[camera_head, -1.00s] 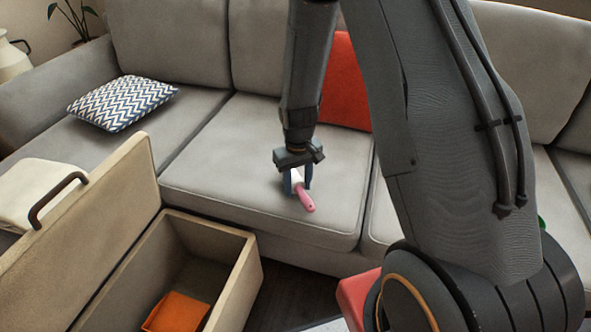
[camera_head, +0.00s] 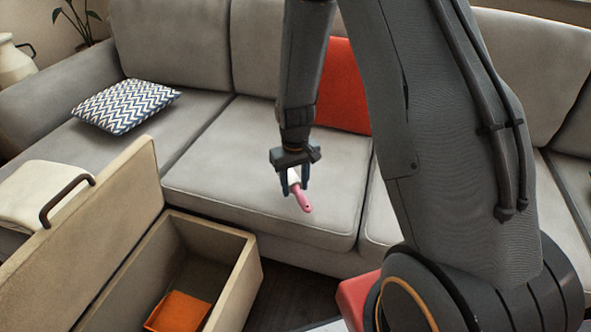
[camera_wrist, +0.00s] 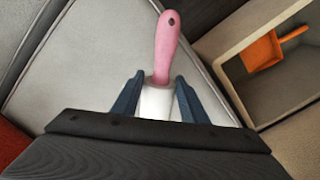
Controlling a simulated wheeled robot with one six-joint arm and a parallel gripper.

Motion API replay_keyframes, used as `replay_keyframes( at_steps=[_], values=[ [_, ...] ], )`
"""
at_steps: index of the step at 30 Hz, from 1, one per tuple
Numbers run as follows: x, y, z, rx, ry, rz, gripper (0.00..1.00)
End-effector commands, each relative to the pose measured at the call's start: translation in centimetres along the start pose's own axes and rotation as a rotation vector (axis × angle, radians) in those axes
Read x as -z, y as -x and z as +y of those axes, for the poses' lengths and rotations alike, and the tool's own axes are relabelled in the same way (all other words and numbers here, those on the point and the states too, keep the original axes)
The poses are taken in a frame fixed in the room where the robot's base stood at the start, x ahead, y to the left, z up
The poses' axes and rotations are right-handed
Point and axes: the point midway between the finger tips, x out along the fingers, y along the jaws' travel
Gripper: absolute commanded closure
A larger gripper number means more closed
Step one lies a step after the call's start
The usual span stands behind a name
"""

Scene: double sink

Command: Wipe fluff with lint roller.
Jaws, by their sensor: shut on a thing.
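The lint roller (camera_head: 302,199) has a pink handle and a white roll. My gripper (camera_head: 295,187) is shut on its white roll, above the middle sofa cushion (camera_head: 235,185). In the wrist view, the lint roller (camera_wrist: 166,45) points its pink handle away from my gripper (camera_wrist: 155,92), with the white roll between the two blue fingers. Part of the roll is hidden by my gripper. I cannot make out any fluff on the sofa in either view.
An open beige box (camera_head: 246,268) with a raised lid (camera_head: 95,225) stands in front of the sofa; an orange dustpan (camera_wrist: 262,52) lies inside. A zigzag pillow (camera_head: 125,104) lies on the left seat. A red cushion (camera_head: 345,88) leans on the backrest. The middle seat is otherwise clear.

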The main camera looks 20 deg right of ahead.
Motion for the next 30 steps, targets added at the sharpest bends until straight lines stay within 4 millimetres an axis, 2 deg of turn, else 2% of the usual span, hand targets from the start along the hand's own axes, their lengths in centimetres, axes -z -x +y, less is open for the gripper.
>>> replay_keyframes(
  at_steps=[15, 30],
  values=[
    [-0.1, 4.8, 0.0, 0.0, 0.0, 0.0, 0.96],
    [0.0, 5.3, 0.0, 0.0, -0.001, -0.001, 0.96]
  ],
)
